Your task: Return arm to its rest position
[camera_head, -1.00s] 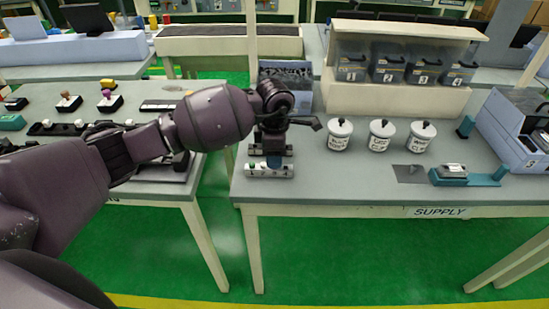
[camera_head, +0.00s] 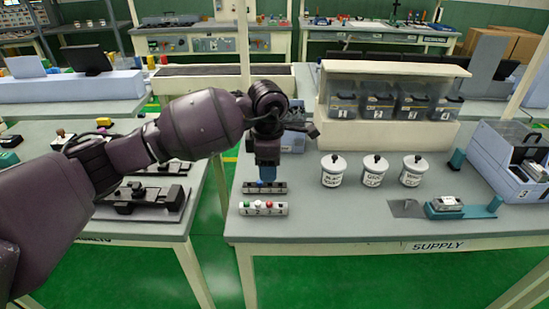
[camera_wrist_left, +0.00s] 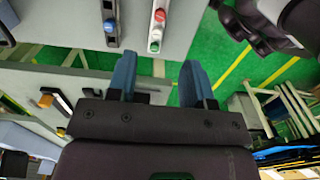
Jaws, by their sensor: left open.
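My left gripper (camera_head: 267,178), with blue fingers, is over the left part of the supply table (camera_head: 330,222). It points down and appears just above or behind a dark rail (camera_head: 280,188) with a blue piece on it. In front of it lies a light rail (camera_head: 275,209) with green, red and white pieces. In the left wrist view the two fingers (camera_wrist_left: 160,80) are apart with nothing between them. There, the dark rail (camera_wrist_left: 111,22) and light rail (camera_wrist_left: 157,25) lie beyond the fingertips. My right gripper cannot be made out.
Three white lidded jars (camera_head: 374,170) stand mid-table. A shelf (camera_head: 390,128) with several numbered bins is behind them. A teal fixture (camera_head: 462,208) and a blue-grey case (camera_head: 515,160) are at the right. Another table (camera_head: 150,228) with black fixtures is left, across a green-floored gap.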

